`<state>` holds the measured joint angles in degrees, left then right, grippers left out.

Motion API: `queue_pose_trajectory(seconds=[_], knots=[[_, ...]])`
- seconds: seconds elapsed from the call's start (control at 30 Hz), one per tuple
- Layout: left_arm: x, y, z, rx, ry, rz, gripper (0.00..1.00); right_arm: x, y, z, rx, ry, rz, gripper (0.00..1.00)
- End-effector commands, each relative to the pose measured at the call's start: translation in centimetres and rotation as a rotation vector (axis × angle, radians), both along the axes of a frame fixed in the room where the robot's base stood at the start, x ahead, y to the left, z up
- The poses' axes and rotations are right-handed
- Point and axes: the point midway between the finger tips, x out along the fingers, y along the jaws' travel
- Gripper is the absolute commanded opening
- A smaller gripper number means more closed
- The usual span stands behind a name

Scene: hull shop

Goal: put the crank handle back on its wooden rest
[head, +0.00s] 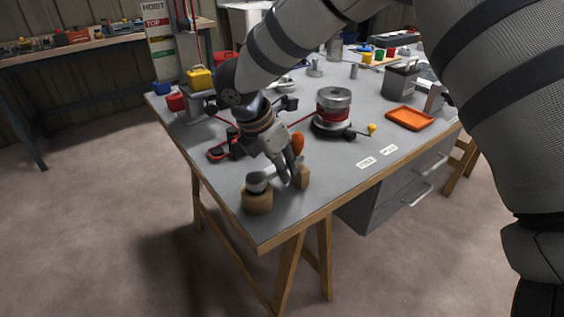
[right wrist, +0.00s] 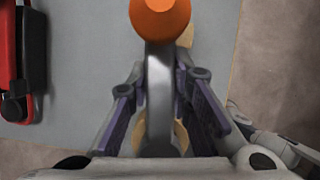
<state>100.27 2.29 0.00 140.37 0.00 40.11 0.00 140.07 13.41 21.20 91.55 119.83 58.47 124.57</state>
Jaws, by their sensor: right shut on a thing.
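The crank handle has an orange knob (head: 298,142) and a grey metal bar ending in a round grey hub (head: 256,182). The wooden rest is a round wood block (head: 257,202) and a smaller wood post (head: 303,178) at the table's near corner. The hub appears at the top of the round block; I cannot tell whether it is seated. My right gripper (head: 289,174) is shut on the crank's bar, above the rest. In the right wrist view the bar (right wrist: 159,100) runs between the fingers, the knob (right wrist: 160,17) at the top. My left gripper is not in view.
A red-and-silver winch drum (head: 334,112) stands behind to the right, with a yellow-tipped lever beside it. A red-and-black tool (head: 222,147) lies left of my gripper. An orange tray (head: 409,118) is farther right. The table's front edge is close to the rest.

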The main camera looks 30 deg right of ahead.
Motion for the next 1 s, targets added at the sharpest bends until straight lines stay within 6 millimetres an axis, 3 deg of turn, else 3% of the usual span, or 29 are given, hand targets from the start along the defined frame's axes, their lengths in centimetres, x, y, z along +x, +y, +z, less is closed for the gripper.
queue_pose_trajectory(seconds=[0.97, 1.0], knots=[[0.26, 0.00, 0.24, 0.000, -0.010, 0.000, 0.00, 0.05, 0.02, -0.73, 0.000, -0.001, 0.002, 0.00], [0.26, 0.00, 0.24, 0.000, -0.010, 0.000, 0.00, 0.04, 0.02, -0.75, 0.000, -0.001, 0.001, 0.26]])
